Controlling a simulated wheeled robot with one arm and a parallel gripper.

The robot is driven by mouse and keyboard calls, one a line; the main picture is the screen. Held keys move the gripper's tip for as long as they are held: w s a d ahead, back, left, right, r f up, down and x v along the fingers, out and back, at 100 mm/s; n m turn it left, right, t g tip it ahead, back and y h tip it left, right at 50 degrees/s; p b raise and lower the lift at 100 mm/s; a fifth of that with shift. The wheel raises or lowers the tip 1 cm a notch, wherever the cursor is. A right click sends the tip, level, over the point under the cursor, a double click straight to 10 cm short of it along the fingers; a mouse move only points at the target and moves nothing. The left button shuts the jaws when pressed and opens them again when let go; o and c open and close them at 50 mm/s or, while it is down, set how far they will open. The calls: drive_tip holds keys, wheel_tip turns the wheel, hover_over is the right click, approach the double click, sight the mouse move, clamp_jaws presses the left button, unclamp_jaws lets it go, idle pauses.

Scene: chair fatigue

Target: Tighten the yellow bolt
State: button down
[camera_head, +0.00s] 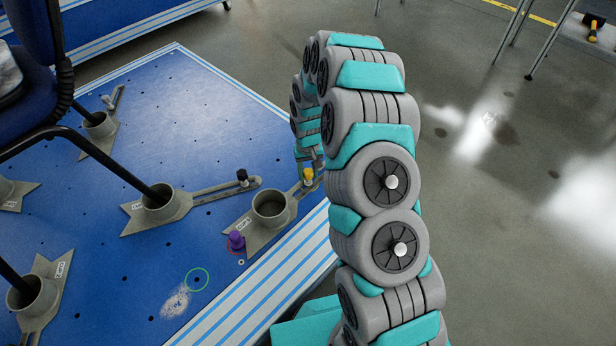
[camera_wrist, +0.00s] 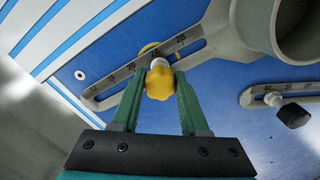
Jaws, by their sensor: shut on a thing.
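The yellow bolt (camera_wrist: 159,83) sits at the slotted, graduated arm (camera_wrist: 120,77) of a grey clamp, between my fingers in the wrist view. In the head view the yellow bolt (camera_head: 308,174) shows at the far end of the clamp arm, partly beside my arm. My gripper (camera_wrist: 160,88) has green fingers closed on the two sides of the yellow bolt head. In the head view my gripper (camera_head: 311,160) is small and partly hidden by my own arm. The clamp's round cup (camera_head: 269,206) is empty.
A black-knobbed clamp (camera_head: 160,205) holds a chair leg (camera_head: 110,155) to the left. A green circle (camera_head: 197,279) marks the platform. Grey floor lies right of my arm.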

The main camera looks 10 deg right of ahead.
drive_tip(key=shift+m, duration=2.1)
drive_tip(key=m, duration=0.4)
drive_tip(key=shift+p, duration=0.35)
drive_tip(key=m, duration=0.3)
drive_tip(key=shift+m, duration=0.5)
